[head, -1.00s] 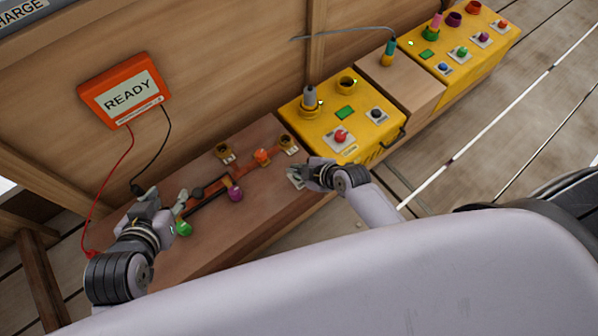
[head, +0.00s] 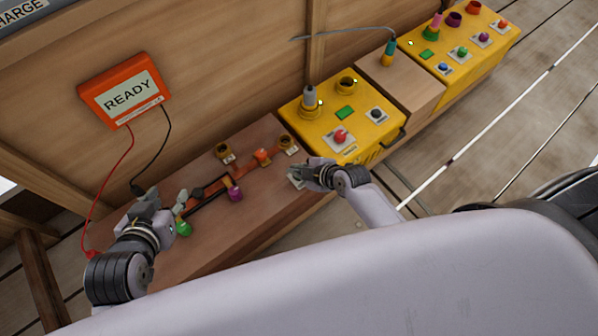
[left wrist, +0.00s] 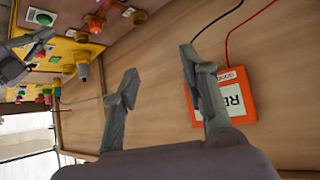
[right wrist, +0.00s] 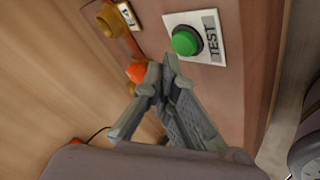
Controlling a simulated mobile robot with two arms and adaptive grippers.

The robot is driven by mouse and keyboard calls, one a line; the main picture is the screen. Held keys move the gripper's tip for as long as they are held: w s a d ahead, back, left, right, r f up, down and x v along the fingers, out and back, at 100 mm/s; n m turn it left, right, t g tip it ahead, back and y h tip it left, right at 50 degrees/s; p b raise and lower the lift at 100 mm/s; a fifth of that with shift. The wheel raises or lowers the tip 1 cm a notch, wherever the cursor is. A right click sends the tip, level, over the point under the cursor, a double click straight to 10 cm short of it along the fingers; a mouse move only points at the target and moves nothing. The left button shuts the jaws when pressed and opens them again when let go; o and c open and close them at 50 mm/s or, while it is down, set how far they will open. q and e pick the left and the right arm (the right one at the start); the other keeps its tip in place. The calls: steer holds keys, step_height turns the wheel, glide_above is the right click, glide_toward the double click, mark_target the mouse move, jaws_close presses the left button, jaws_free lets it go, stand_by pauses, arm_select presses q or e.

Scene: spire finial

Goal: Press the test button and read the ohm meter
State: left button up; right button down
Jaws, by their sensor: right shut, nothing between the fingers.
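The ohm meter (head: 125,90) is an orange box on the wooden wall, and its display reads READY. Part of it shows in the left wrist view (left wrist: 232,97). The green test button (right wrist: 186,41) sits on a white plate marked TEST in the right wrist view. My right gripper (head: 300,174) is shut and empty, with its tips just beside the button in the right wrist view (right wrist: 163,68); I cannot tell whether they touch the plate. In the head view it hides the button. My left gripper (head: 165,200) is open and empty above the bench's left end.
The wooden bench (head: 235,215) carries a branched track with coloured knobs and brass sockets. A red lead (head: 108,205) and a black lead hang from the meter. A yellow box (head: 365,143) with a red button stands right of the bench; another (head: 485,45) stands beyond.

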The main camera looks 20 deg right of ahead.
steer(key=shift+f, duration=0.4)
arm_select(q)
steer(key=shift+w+d+r+t, duration=0.35)
steer(key=shift+w+r+t, duration=0.25)
steer(key=shift+w+r, duration=0.2)
